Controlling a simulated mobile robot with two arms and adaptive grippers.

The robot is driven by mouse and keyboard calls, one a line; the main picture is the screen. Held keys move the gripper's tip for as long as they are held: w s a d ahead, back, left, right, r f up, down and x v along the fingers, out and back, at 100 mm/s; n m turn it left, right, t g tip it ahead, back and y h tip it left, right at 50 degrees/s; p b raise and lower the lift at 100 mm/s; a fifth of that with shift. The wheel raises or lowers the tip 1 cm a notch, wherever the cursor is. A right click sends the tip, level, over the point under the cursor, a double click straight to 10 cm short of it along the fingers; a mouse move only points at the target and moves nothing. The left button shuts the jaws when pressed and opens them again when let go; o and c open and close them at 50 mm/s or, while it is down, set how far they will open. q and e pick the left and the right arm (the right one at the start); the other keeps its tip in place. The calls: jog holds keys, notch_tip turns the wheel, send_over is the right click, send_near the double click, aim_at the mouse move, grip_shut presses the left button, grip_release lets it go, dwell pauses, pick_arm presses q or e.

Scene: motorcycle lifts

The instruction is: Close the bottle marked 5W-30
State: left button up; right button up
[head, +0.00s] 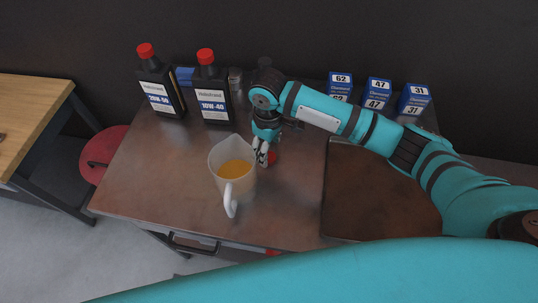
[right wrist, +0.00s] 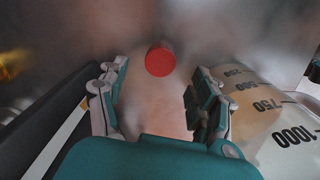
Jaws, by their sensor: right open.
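A red cap (head: 272,157) lies on the brown table top beside the fingertips of my right gripper (head: 262,153). In the right wrist view the red cap (right wrist: 160,60) lies ahead of the open, empty right gripper (right wrist: 160,105), roughly centred between its fingers and not held. A dark bottle top without a red cap (head: 264,63) shows just behind my right arm. Its body and label are mostly hidden, so I cannot read 5W-30. A dark bottle side (right wrist: 45,130) with a pale label edge fills the left of the wrist view. My left gripper is not in view.
A measuring jug (head: 232,172) with orange liquid stands just left of the right gripper. Two red-capped bottles, 20W-50 (head: 160,85) and 10W-40 (head: 212,90), stand at the back. Boxes 62 (head: 341,84), 47 (head: 377,92) and 31 (head: 414,98) stand at the back right.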

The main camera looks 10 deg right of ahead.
jog(key=shift+d+f+p, duration=0.15)
jog(key=shift+f+p, duration=0.15)
jog(key=shift+f, duration=1.55)
jog(key=shift+c, duration=0.5)
jog(key=c, duration=0.7)
jog(key=shift+c, duration=0.4)
notch_tip(320, 180, up, 10)
jog(key=b, duration=0.1)
jog(key=shift+b, duration=0.35)
